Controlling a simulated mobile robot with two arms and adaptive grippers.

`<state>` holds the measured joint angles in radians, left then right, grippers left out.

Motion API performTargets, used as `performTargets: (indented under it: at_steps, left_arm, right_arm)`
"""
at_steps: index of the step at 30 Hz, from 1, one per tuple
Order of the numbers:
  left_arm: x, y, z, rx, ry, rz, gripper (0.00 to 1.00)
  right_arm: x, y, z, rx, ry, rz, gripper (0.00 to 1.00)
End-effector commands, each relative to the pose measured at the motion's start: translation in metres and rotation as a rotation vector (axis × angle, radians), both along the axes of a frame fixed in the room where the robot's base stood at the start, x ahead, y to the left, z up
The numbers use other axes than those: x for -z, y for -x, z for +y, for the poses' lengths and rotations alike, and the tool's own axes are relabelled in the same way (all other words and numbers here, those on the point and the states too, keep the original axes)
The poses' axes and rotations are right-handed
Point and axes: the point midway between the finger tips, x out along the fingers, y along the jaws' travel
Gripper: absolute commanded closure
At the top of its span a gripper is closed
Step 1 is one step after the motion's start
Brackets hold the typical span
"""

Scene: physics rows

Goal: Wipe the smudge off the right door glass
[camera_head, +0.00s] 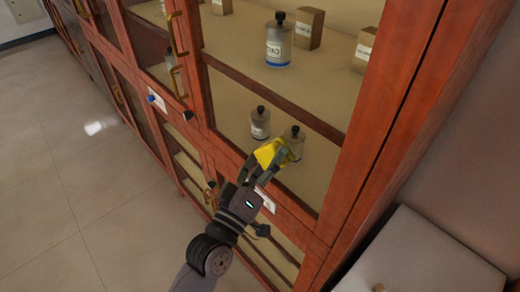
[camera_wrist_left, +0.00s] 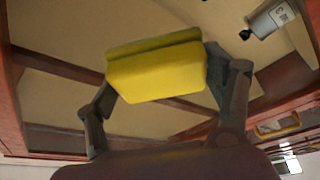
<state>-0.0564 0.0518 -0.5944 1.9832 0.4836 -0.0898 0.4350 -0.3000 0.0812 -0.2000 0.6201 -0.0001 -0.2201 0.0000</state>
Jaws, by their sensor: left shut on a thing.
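My left gripper (camera_head: 272,158) is shut on a yellow sponge (camera_head: 270,152). In the left wrist view the sponge (camera_wrist_left: 156,74) is a yellow block between the two dark fingers. The gripper is at the lower part of the right door glass (camera_head: 315,165), in a red-brown wooden cabinet. The sponge appears at or very near the pane; I cannot tell whether it touches. I cannot make out a smudge on the glass; part of the pane is hidden by the gripper and sponge. My right gripper is not in view.
Behind the glass stand labelled bottles (camera_head: 278,42) and small brown boxes (camera_head: 309,28) on shelves. Brass handles (camera_head: 178,82) stick out at the door's left. A pale grey cabinet or table (camera_head: 425,255) stands at the lower right. The tiled floor (camera_head: 75,190) at the left is clear.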

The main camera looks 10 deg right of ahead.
Motion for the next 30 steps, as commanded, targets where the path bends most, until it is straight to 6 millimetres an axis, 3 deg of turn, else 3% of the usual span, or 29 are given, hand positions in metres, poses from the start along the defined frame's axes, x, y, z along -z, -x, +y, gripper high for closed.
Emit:
performTargets:
  at_steps: [8,30]
  left_arm:
    - [0.000,0.002,0.001,0.002,0.001,0.000,0.47]
    - [0.001,-0.041,0.031,-0.001,-0.001,-0.002,0.47]
  right_arm:
    - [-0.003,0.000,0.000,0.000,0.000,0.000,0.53]
    - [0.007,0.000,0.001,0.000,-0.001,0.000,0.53]
